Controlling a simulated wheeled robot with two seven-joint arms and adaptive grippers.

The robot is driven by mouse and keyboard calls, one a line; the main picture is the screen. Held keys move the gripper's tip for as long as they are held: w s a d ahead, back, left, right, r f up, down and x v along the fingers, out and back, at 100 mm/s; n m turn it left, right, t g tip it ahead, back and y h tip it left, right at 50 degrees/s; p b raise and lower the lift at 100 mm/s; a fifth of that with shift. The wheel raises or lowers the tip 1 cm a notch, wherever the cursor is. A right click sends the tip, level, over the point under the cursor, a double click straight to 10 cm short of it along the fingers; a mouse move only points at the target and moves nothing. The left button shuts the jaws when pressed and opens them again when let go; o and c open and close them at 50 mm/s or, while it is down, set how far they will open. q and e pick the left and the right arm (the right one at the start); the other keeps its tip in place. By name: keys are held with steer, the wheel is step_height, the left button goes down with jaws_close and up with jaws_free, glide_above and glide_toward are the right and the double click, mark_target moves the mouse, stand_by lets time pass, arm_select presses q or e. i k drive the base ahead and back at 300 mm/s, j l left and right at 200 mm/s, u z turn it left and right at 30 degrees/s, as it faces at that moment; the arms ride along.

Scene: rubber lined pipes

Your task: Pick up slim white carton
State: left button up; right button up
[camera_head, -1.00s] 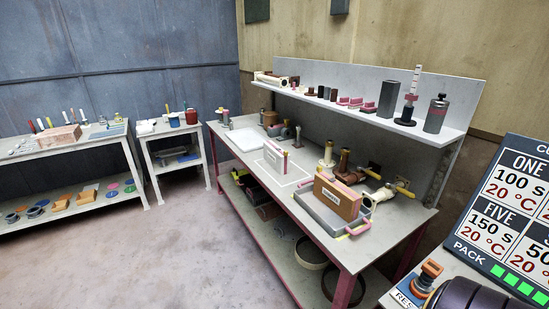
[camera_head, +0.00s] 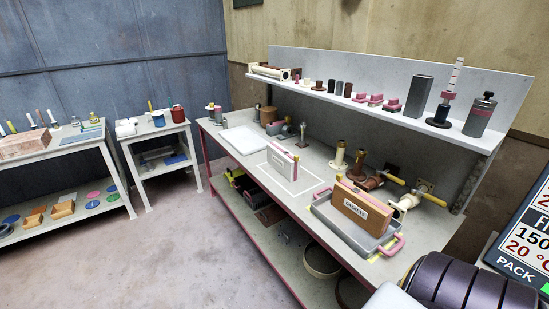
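A slim white carton (camera_head: 281,160) with a pink edge stands upright on the grey workbench (camera_head: 232,157), inside a pale outlined rectangle near the bench's middle. Neither of my grippers is in view, and nothing is seen touching the carton.
To the carton's right, a grey tray (camera_head: 326,214) with pink handles holds a brown labelled box (camera_head: 362,209). A white board (camera_head: 243,140) lies to its left. Pipe fittings stand behind. A shelf (camera_head: 350,98) overhangs the bench's back. Floor in front is clear.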

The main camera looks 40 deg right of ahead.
mark_target(277, 158)
steer(key=i, duration=3.9)
steer(key=z, duration=1.75)
